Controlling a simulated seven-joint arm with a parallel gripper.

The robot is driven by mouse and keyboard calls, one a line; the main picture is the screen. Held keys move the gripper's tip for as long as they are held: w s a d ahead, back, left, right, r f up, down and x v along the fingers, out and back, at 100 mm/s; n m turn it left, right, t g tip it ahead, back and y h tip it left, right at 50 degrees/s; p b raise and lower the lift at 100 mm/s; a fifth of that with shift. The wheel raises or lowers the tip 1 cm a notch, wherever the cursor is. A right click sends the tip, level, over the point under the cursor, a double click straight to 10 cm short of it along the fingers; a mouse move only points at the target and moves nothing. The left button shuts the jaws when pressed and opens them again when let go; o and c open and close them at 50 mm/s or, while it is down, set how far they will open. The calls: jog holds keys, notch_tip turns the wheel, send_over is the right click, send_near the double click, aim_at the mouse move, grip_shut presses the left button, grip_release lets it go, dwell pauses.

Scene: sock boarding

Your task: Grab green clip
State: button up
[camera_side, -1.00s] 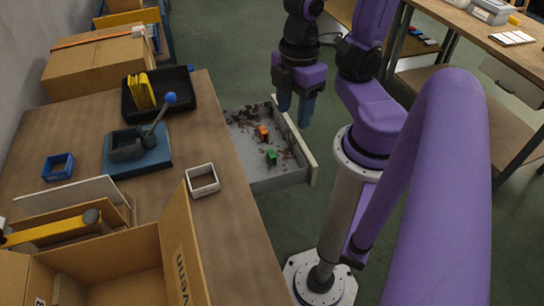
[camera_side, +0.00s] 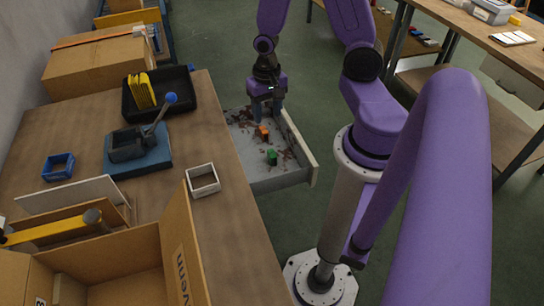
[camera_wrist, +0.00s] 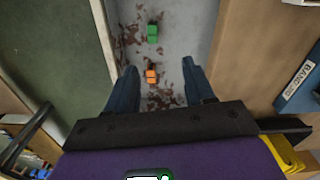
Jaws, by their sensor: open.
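The green clip (camera_side: 271,157) lies on the floor of the open grey drawer (camera_side: 290,180). In the wrist view the green clip (camera_wrist: 152,33) is beyond the orange clip (camera_wrist: 151,76), farther from my fingers. The orange clip also shows in the side view (camera_side: 263,133), behind the green one. My gripper (camera_side: 266,112) is over the far end of the drawer, with its fingers pointing down. In the wrist view my gripper (camera_wrist: 159,90) is open and empty, its blue fingers wide apart on either side of the orange clip's line.
Dark reddish scraps lie scattered on the drawer floor around the clips. The drawer walls stand close on both sides. The wooden bench (camera_side: 222,130) beside it holds a white square frame (camera_side: 202,180), a blue lever press (camera_side: 137,150) and a black tray (camera_side: 183,106).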

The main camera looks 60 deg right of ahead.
aim_at(271, 152)
jog(key=shift+m, duration=0.9)
jog(key=shift+d+f, duration=0.3)
jog(key=shift+f, duration=2)
jog(key=shift+d+f, duration=0.35)
jog(key=shift+f, duration=1.9)
jog(key=shift+d+f, duration=0.3)
jog(key=shift+f, duration=2)
jog(key=shift+s+d+f, duration=0.1)
jog(key=shift+f, duration=2.45)
grip_shut()
